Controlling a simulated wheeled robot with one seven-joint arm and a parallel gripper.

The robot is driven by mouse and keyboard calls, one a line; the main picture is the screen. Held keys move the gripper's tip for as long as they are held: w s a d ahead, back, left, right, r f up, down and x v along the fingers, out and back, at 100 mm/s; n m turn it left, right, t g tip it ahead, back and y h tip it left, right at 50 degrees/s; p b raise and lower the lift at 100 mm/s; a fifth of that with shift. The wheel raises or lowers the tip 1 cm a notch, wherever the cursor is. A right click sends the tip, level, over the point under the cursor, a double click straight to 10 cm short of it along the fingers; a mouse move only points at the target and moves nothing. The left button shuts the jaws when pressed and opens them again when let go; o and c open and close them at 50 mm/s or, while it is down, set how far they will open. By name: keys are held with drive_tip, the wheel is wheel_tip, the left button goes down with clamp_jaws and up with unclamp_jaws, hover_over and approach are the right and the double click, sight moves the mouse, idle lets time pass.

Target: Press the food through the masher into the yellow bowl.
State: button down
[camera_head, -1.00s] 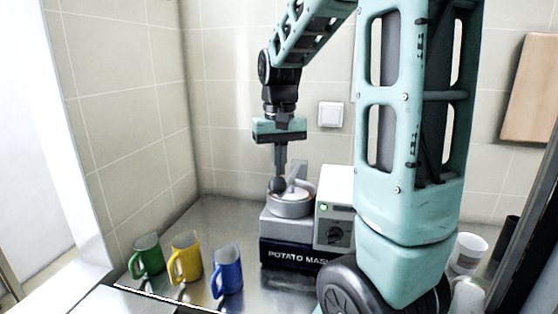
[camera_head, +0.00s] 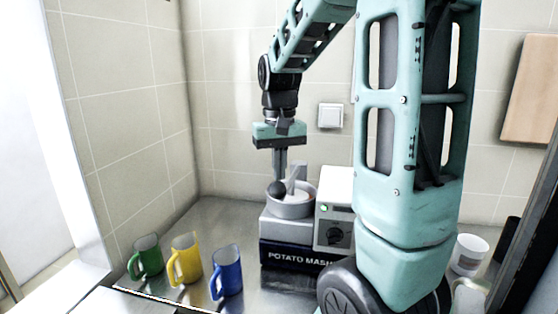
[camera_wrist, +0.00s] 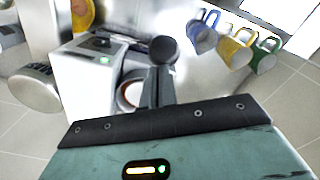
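The potato masher (camera_head: 290,255) stands on the counter, with a round grey pot (camera_head: 290,205) on top and a lever ending in a dark ball knob (camera_head: 277,189). My gripper (camera_head: 280,174) points straight down above the knob, its fingers close together. The fingertips appear to meet the knob, which also shows in the wrist view (camera_wrist: 163,50); I cannot see it between them. Pale food shows inside the pot, partly hidden. A yellow rounded thing, probably the yellow bowl (camera_wrist: 82,20), is cut off at the top of the wrist view and hidden in the head view.
A control box (camera_head: 335,222) with a green light and dial adjoins the pot. Green (camera_head: 148,258), yellow (camera_head: 187,258) and blue (camera_head: 228,272) mugs stand left on the counter. A white cup (camera_head: 468,253) is at right. Tiled walls close the corner.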

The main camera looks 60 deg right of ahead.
sight(280, 185)
drive_tip(key=shift+f+b, duration=1.1)
drive_tip(key=shift+f, duration=1.15)
idle(5.8)
